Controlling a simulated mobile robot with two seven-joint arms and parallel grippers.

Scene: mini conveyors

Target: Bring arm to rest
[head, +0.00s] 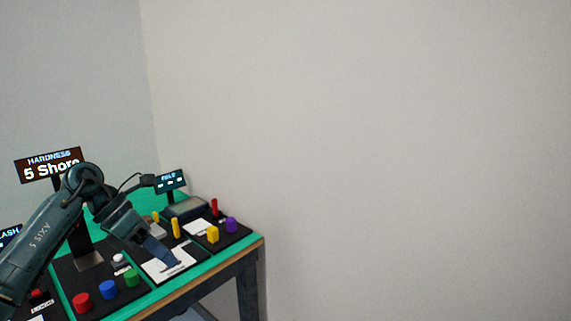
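My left arm comes in from the left over the table. Its gripper (165,253) points down and to the right, above or at a white sheet on a black mat. I see no object between the fingers, and the view is too small to show the gap between them. My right arm and gripper are out of view.
The green table (205,272) fills the lower left, its right edge near a corner leg. Display signs (171,181) rise behind. The right is bare wall.

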